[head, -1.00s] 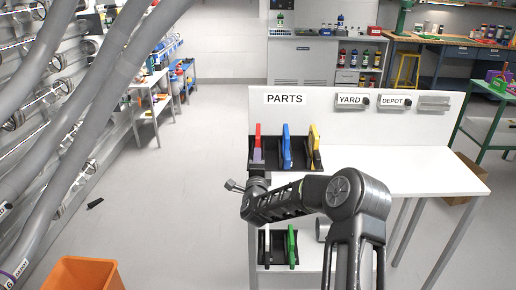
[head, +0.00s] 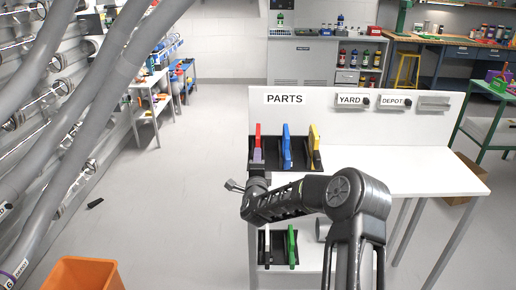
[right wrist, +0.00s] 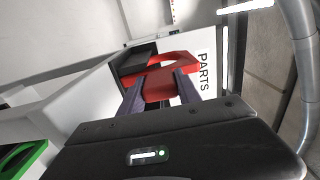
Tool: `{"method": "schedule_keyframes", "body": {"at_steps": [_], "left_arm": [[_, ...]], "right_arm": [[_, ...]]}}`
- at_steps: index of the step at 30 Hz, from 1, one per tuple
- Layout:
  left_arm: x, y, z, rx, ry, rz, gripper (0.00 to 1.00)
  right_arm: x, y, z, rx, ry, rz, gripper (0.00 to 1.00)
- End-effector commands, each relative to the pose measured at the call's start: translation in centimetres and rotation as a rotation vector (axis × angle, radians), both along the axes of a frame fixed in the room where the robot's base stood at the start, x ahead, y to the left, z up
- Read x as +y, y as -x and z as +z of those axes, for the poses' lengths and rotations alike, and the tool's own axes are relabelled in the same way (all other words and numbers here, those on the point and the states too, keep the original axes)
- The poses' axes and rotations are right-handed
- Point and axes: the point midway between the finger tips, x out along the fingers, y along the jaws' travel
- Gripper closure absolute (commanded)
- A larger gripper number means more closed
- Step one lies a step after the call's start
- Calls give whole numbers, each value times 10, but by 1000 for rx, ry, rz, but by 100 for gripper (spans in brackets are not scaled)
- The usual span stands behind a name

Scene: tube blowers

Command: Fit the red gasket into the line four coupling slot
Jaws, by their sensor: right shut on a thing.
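The red gasket (head: 258,130) stands upright in the left end of the black rack on the parts table. In the right wrist view it is a red piece (right wrist: 186,67) with an opening, between the finger ends. My right gripper (right wrist: 159,86) is shut on it. In the head view this gripper (head: 258,156) reaches up to the gasket from the front, and the gasket still appears within the rack. My left gripper is out of view. I cannot make out the line four coupling slot among the tubes (head: 105,100) at left.
The rack (head: 271,160) also holds a blue (head: 286,145) and a yellow piece (head: 314,145). A lower rack (head: 278,262) holds a green piece (head: 292,246). An orange bin (head: 82,273) stands at front left. The tabletop (head: 420,175) right of my arm is clear.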

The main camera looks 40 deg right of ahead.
Motion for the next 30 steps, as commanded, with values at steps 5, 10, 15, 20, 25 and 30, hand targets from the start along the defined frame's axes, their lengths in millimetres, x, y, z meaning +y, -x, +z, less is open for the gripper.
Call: {"method": "schedule_keyframes", "body": {"at_steps": [5, 10, 15, 20, 25, 30], "left_arm": [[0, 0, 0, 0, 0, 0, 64], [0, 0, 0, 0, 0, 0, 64], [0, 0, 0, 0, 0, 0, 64], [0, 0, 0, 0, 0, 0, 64], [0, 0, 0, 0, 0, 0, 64], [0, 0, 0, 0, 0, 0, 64]], "right_arm": [[0, 0, 4, -2, 1, 1, 100], [0, 0, 8, -2, 1, 0, 100], [0, 0, 12, -2, 1, 0, 100], [0, 0, 13, -2, 1, 0, 100], [0, 0, 13, -2, 1, 0, 100], [0, 0, 13, -2, 1, 0, 100]]}}
